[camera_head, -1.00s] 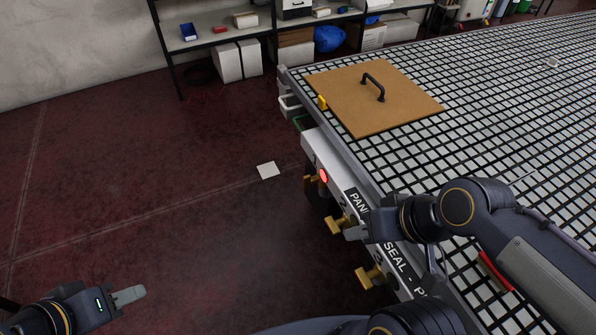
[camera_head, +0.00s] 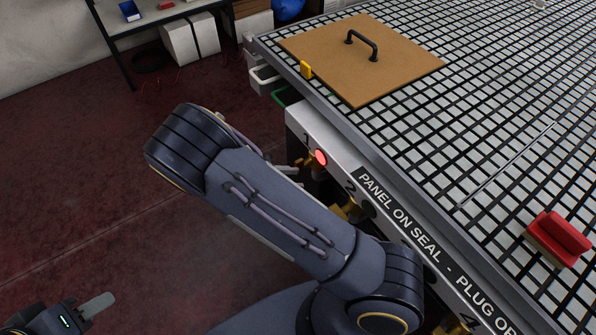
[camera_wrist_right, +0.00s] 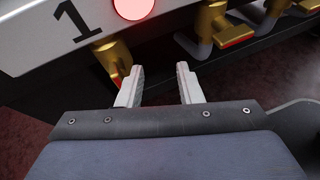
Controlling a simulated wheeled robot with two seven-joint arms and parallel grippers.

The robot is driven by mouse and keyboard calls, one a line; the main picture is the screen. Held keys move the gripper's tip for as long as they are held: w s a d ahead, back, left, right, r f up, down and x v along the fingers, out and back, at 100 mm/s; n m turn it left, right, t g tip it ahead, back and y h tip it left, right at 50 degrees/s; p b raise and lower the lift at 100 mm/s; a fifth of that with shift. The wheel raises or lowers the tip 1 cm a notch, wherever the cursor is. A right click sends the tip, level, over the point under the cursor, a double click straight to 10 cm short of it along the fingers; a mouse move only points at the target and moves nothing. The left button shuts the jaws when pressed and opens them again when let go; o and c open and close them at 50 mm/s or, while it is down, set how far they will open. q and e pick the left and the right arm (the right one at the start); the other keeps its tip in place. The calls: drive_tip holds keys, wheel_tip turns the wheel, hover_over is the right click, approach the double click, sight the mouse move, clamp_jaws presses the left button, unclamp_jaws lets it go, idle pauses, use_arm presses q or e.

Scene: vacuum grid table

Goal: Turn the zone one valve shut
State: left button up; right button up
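The zone one valve, a brass body (camera_wrist_right: 113,58) with a lever, is below the label 1 and a lit red lamp (camera_wrist_right: 132,6) in the right wrist view. In the head view the brass valve (camera_head: 307,161) shows partly behind my right arm. My right gripper (camera_wrist_right: 160,78) is open and empty between its two pale fingers. Its left finger overlaps the valve's lower part in the right wrist view; I cannot tell whether they touch. My left gripper (camera_head: 97,305) is over the floor at the lower left, far from the valve; its finger gap is not visible.
More brass valves (camera_wrist_right: 212,36) line the panel (camera_head: 405,215). A brown board (camera_head: 345,75) with a black handle lies on the grid table (camera_head: 480,100). A red-handled block (camera_head: 560,238) lies at the right. Open floor is at the left.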

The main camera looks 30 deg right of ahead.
sight(298, 166)
drive_tip(key=w+a+f+n+t+h+b, duration=0.1)
drive_tip(key=w+a+f+n+t+h, duration=0.2)
drive_tip(key=w+f+n+t+h, duration=0.15)
drive_tip(key=shift+h, duration=0.25)
drive_tip(key=d, duration=0.5)
drive_tip(key=d+r, duration=0.1)
drive_tip(key=d, duration=0.2)
drive_tip(key=shift+w, duration=0.15)
clamp_jaws()
